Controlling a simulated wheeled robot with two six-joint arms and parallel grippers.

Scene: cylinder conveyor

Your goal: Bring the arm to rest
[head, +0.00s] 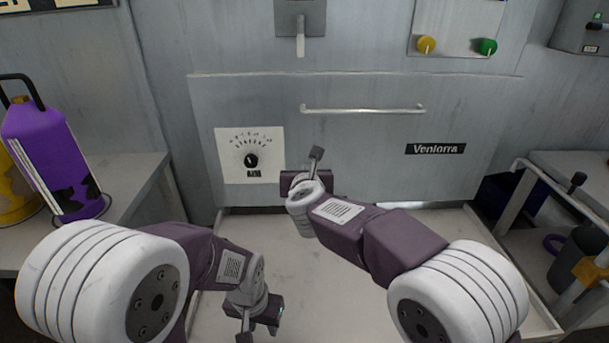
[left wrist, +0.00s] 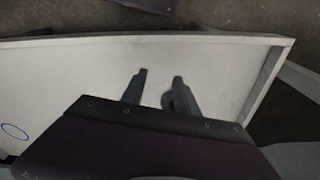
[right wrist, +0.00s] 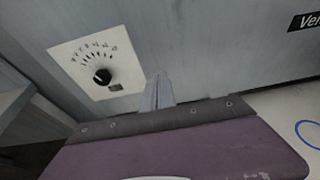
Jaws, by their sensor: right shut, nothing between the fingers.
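My right gripper (head: 316,155) is raised in front of the grey machine front, right of the dial plate. In the right wrist view its two fingers (right wrist: 159,78) are together, with nothing between them. My left gripper (head: 246,334) is low over the pale tray and points toward the near edge of the picture. In the left wrist view its fingers (left wrist: 160,79) are apart and empty above the tray surface. Whether the right fingertips touch the panel cannot be told.
A dial (head: 251,160) sits on a white plate. A horizontal handle bar (head: 362,109) and a lever (head: 300,42) are above. A purple canister (head: 52,155) stands on the left counter. A yellow knob (head: 426,44) and green knob (head: 487,46) are upper right.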

